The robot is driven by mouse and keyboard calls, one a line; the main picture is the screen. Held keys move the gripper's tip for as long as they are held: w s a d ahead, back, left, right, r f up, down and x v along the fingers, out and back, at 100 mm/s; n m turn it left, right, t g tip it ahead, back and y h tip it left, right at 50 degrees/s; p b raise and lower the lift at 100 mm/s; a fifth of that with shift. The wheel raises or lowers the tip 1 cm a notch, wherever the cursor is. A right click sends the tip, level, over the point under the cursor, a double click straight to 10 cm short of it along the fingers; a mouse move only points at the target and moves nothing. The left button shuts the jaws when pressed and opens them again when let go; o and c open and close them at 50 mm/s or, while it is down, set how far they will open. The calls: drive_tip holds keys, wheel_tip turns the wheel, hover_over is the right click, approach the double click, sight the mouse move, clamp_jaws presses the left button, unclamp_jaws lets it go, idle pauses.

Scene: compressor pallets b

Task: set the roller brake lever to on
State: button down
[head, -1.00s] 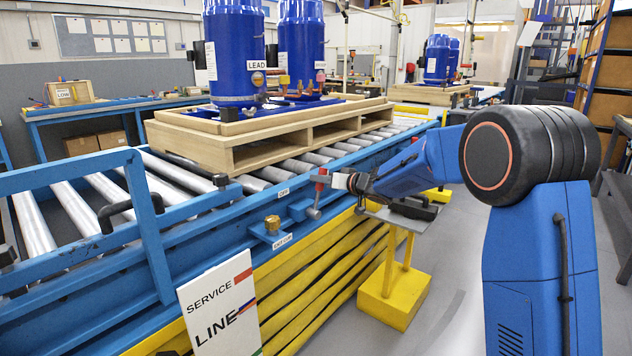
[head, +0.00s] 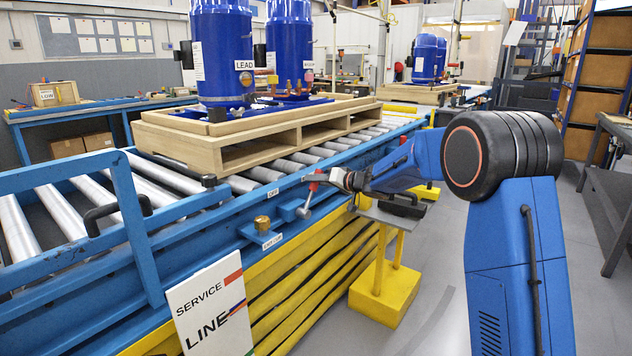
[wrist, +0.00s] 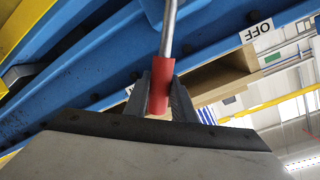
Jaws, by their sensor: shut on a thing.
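The roller brake lever (head: 308,197) is a metal rod with a red grip, mounted on the side of the blue conveyor frame. It stands up from its pivot, its top tilted to the right in the head view, away from the OFF label (head: 272,193). My gripper (head: 325,178) is shut on the red grip. In the wrist view the red grip (wrist: 160,92) sits between the two grey fingers, the rod runs up out of frame, and the OFF label (wrist: 257,31) is to its right. No ON label is readable.
A wooden pallet (head: 265,150) with blue compressors stands on the rollers behind the lever. A brass fitting (head: 262,223) is left of the lever. A yellow stand (head: 380,290) is below my arm. A SERVICE LINE sign (head: 212,310) hangs in front.

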drive_tip(key=shift+d+f, duration=0.1)
drive_tip(key=c, duration=1.5)
unclamp_jaws()
drive_tip(key=shift+w, duration=0.1)
drive_tip(key=shift+s+d, duration=0.2)
drive_tip(key=shift+d, duration=0.05)
drive_tip(key=v, duration=1.6)
drive_tip(key=shift+s+d, duration=0.25)
drive_tip(key=shift+s, duration=0.05)
